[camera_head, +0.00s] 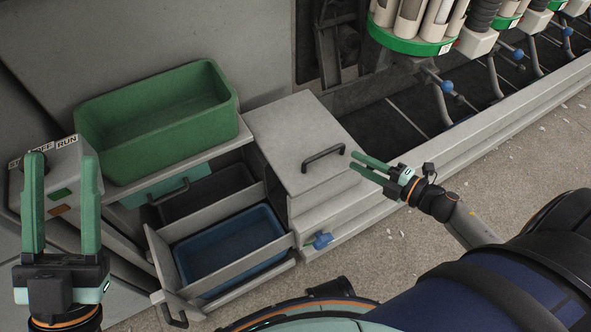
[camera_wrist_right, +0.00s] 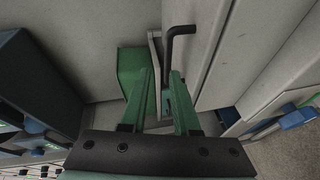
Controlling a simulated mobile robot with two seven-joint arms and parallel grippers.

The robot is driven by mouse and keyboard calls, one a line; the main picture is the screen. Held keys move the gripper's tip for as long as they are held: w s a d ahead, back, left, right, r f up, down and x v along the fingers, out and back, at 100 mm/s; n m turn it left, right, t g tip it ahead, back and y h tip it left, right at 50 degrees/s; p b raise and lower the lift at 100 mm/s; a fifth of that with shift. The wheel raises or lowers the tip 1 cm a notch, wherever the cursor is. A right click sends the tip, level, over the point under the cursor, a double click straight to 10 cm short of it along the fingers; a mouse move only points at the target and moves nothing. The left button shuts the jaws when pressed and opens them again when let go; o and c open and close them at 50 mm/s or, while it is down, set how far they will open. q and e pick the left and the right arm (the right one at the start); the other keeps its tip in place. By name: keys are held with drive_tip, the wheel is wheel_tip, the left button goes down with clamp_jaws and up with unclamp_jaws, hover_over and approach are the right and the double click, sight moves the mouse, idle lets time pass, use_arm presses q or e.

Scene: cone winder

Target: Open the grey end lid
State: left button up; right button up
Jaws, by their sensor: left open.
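The grey end lid (camera_head: 290,126) is a flat, closed-looking cover on the machine's end box, with a black bar handle (camera_head: 323,157) near its right side. My right gripper (camera_head: 352,162) is just right of the lid, fingers pointing left toward the handle. In the right wrist view the two green fingers (camera_wrist_right: 161,75) stand apart with nothing gripped. The handle (camera_wrist_right: 181,32) shows ahead of the fingertips, nearer the right finger; contact cannot be told. My left gripper (camera_head: 62,160) is open and empty at the far left, fingers pointing up.
A green bin (camera_head: 155,150) stands on the ledge left of the lid. Below it an open drawer (camera_head: 157,255) holds a blue bin (camera_head: 272,225). A blue knob (camera_head: 320,241) sticks out below the lid. A switch box (camera_head: 62,172) is behind my left gripper.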

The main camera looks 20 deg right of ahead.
drive_tip(key=f+n, duration=0.1)
drive_tip(key=f, duration=0.1)
use_arm(q)
drive_tip(key=s+f+b, duration=0.1)
drive_tip(key=b, duration=0.1)
drive_tip(key=s+f+m+h+b, duration=0.1)
drive_tip(key=f+b, duration=0.1)
drive_tip(key=shift+a+h, duration=0.2)
drive_tip(key=shift+h, duration=0.1)
use_arm(e)
approach(315, 149)
drive_tip(key=shift+y, duration=0.4)
drive_tip(key=w+a, duration=0.1)
drive_tip(key=w, duration=0.1)
drive_tip(key=w+a+r, duration=0.1)
drive_tip(key=w+a, duration=0.3)
drive_tip(key=shift+w+a+r, duration=0.2)
drive_tip(key=shift+w+r, duration=0.1)
drive_tip(key=shift+r, duration=0.05)
drive_tip(key=shift+c, duration=0.2)
use_arm(q)
drive_tip(key=shift+f, duration=0.1)
use_arm(e)
clamp_jaws()
